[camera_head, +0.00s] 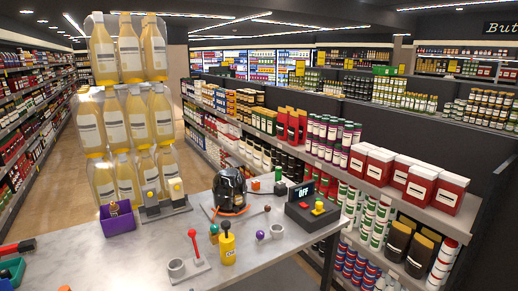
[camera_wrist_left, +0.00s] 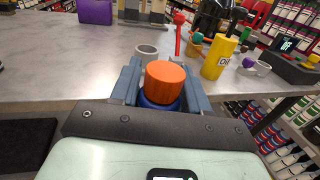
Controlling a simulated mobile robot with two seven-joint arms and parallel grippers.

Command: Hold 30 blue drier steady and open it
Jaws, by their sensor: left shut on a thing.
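In the left wrist view the drier (camera_wrist_left: 163,100) shows as a blue body under a wide round orange cap (camera_wrist_left: 165,80). My left gripper (camera_wrist_left: 162,72) is shut on the blue body, with one grey finger on each side of it. The cap sits on top of the body and stands up between the fingers. The drier looks upright, near the front edge of the table; most of its blue body is hidden by the cap and gripper. My right gripper is in neither view.
Beyond the drier stand a grey cup (camera_head: 176,268), a red-knobbed lever (camera_head: 193,240) and a yellow oil bottle (camera_head: 227,243). A black pump (camera_head: 230,190), a box with an "OFF" display (camera_head: 313,210) and a purple bin (camera_head: 118,219) are farther back. Shelves line the right.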

